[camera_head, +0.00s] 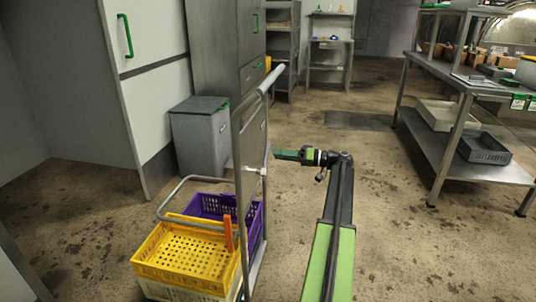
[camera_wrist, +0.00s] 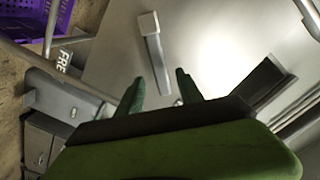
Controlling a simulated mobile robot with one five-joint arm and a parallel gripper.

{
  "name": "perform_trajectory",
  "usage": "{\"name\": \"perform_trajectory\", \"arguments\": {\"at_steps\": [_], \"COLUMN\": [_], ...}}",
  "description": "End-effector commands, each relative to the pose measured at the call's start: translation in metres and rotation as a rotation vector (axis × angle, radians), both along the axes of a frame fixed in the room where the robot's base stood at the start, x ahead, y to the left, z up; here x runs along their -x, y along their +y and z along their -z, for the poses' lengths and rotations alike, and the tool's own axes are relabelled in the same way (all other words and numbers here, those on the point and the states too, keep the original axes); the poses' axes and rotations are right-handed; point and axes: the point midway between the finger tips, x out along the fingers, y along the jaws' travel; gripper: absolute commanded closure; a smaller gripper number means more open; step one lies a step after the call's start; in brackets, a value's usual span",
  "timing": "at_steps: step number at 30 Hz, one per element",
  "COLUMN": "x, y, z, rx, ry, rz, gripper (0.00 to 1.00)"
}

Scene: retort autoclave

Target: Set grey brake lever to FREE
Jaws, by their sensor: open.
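The grey brake lever (camera_wrist: 152,50) is a light bar with a square knob at its upper end. In the wrist view it stands slightly tilted in front of a pale grey panel (camera_wrist: 105,60) of the cart. A white "FREE" label (camera_wrist: 65,60), partly cut off, shows left of it. My gripper (camera_wrist: 160,76) is open, and its two green fingers point at the lever's lower part, which lies between them in the picture. I cannot tell whether they touch it. In the head view my gripper (camera_head: 276,154) is just right of the cart frame (camera_head: 240,180).
The cart carries a yellow crate (camera_head: 185,262) and a purple crate (camera_head: 207,204); an orange piece (camera_head: 228,233) shows beside its upright. A grey bin (camera_head: 200,140) stands behind. A metal shelf table (camera_head: 470,160) with trays is at right. The floor between is clear.

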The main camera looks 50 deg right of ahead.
Motion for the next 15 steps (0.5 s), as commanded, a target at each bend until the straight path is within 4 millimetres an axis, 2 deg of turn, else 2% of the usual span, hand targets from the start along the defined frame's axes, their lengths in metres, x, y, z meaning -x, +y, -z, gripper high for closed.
{"name": "perform_trajectory", "arguments": {"at_steps": [1, 6, 10, 15], "x": [-0.011, -0.035, -0.045, -0.047], "y": [0.008, 0.023, 0.028, 0.029], "z": [0.000, 0.000, 0.000, 0.000], "rx": [0.000, 0.000, 0.000, 0.000], "ry": [0.000, 0.000, 0.001, 0.000], "rz": [-0.003, -0.001, 0.001, 0.001], "gripper": [0.56, 0.56, 0.56, 0.56]}}
